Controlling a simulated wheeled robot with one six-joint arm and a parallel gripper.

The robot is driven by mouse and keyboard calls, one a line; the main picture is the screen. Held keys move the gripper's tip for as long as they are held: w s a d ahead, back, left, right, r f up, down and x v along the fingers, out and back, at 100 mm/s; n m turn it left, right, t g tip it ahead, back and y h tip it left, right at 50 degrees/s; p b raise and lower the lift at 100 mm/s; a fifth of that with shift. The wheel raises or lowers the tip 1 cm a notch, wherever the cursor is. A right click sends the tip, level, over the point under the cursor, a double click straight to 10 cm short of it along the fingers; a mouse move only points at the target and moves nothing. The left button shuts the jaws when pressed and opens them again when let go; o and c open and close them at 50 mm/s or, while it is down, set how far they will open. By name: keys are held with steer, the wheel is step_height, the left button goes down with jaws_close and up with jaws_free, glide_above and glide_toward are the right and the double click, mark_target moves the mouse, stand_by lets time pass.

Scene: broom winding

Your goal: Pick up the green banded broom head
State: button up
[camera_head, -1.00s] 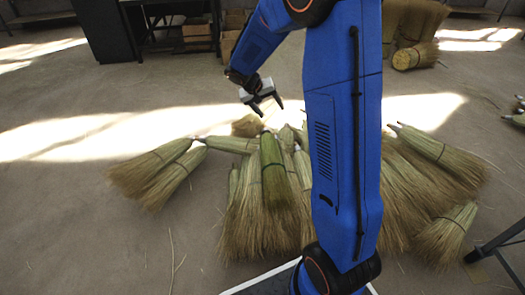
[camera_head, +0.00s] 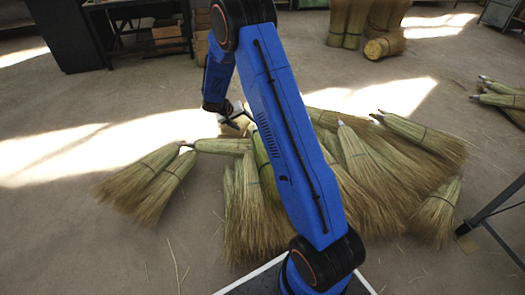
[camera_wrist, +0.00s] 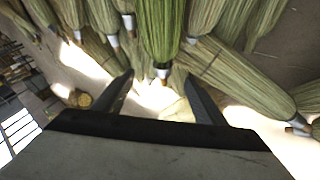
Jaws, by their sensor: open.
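The green banded broom head (camera_wrist: 160,28) hangs into the top middle of the wrist view, greener than its neighbours, its pale-collared end (camera_wrist: 163,71) toward me. My gripper (camera_wrist: 159,76) is open, and that end shows between its two dark fingers with nothing gripped. I cannot tell the exact gap in depth. In the head view the green broom head (camera_head: 263,163) lies on the pile, mostly hidden behind my blue arm. My gripper (camera_head: 238,119) is just above its far end, partly hidden by the arm.
Straw broom heads (camera_head: 390,175) crowd both sides of the green one. Two lie apart at the left (camera_head: 150,180). Upright bundles (camera_head: 365,22) stand at the back. A dark metal leg (camera_head: 495,215) is at the right. The left floor is clear.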

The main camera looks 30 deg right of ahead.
glide_toward(255, 133)
steer(key=x, duration=0.5)
steer(key=shift+d+r, duration=0.1)
steer(key=shift+d, duration=0.3)
steer(key=shift+a+x, duration=0.25)
steer(key=shift+x, duration=2.35)
steer(key=shift+w, duration=0.1)
steer(key=c, duration=1.3)
